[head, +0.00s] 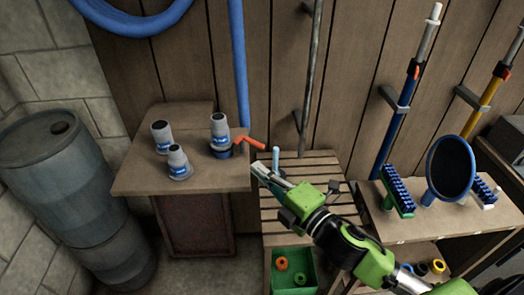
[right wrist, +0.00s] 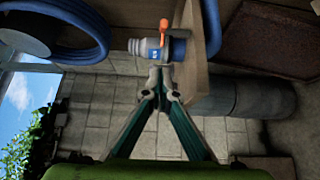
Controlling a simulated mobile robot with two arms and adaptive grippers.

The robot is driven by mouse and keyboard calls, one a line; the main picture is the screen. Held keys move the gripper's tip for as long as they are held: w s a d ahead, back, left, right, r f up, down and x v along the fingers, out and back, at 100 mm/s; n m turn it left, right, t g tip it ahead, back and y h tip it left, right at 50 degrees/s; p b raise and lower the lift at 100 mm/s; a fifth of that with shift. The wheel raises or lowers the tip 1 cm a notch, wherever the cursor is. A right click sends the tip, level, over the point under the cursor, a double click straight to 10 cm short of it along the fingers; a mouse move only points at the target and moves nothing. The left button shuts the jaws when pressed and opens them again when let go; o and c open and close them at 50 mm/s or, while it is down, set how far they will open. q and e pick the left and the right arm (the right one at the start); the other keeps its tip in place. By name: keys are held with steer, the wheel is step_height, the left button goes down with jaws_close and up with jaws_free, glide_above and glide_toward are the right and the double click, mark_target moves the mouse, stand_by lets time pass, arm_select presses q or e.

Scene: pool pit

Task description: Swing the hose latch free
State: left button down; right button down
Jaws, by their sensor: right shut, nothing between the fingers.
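The orange hose latch (head: 250,143) sticks out to the right from a blue collar (head: 222,152) below a grey coupling (head: 219,127) at the right end of the wooden shelf. In the right wrist view the latch (right wrist: 164,26) shows end-on above the grey coupling (right wrist: 150,48). My right gripper (head: 264,172) is shut and empty, just below and right of the latch in the head view. In the right wrist view its fingertips (right wrist: 157,76) meet just below the coupling; I cannot tell whether they touch it. My left gripper is not in view.
Two more grey couplings (head: 161,135) stand on the shelf (head: 140,176). A blue hose (head: 238,60) hangs behind. A slatted bench (head: 278,215) lies below my right gripper. Blue barrels (head: 65,185) stand left; brushes and a round blue-rimmed thing (head: 450,167) are at right.

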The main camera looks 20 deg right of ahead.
steer(key=w, duration=0.1)
steer(key=w+d+p, duration=0.1)
steer(key=w, duration=0.1)
steer(key=w+d, duration=0.1)
steer(key=w, duration=0.1)
steer(key=shift+w+d+p, duration=0.15)
steer(key=shift+p, duration=0.2)
